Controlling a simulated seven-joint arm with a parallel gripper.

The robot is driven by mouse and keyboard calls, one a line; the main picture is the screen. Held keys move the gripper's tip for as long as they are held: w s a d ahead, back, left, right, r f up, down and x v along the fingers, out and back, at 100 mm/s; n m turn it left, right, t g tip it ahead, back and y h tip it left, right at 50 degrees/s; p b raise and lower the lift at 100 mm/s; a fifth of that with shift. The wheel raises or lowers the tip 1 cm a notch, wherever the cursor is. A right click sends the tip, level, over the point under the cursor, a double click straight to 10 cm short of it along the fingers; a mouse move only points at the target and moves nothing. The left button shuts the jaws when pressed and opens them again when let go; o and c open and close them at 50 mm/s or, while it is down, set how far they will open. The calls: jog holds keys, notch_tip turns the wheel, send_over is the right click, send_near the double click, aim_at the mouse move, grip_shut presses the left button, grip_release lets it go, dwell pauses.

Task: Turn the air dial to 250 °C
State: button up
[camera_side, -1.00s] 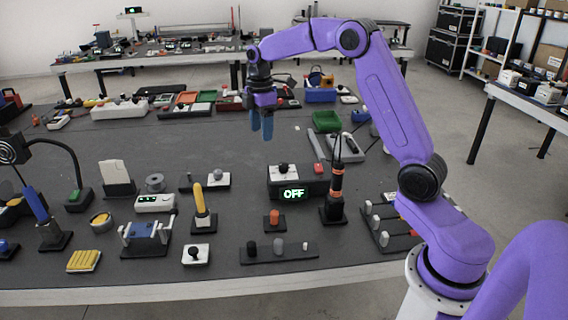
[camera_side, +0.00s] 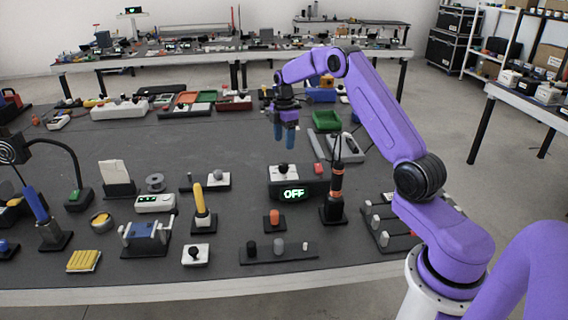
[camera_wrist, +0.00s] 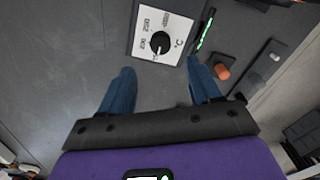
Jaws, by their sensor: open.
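The air dial (camera_wrist: 158,46) is a black knob on a white plate printed with numbers and a °C mark, near the top middle of the wrist view. Its pointer appears to aim toward the bottom edge of the plate. In the side view the dial (camera_side: 283,169) sits on top of a dark box with a green display (camera_side: 293,194) reading OFF. My gripper (camera_side: 284,141) hangs fingers-down above and behind the box, apart from the dial. Its two blue fingers (camera_wrist: 160,72) are spread and empty, with the dial ahead of the gap between them in the wrist view.
A red button (camera_side: 318,169) is on the box's right end. A black stand with an orange-banded tool (camera_side: 336,195) rises close to its right. An orange knob (camera_side: 274,217) stands in front.

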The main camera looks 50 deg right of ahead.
aim_at(284, 164)
notch_tip(284, 164, down, 10)
dwell(0.4)
jog(key=c, duration=1)
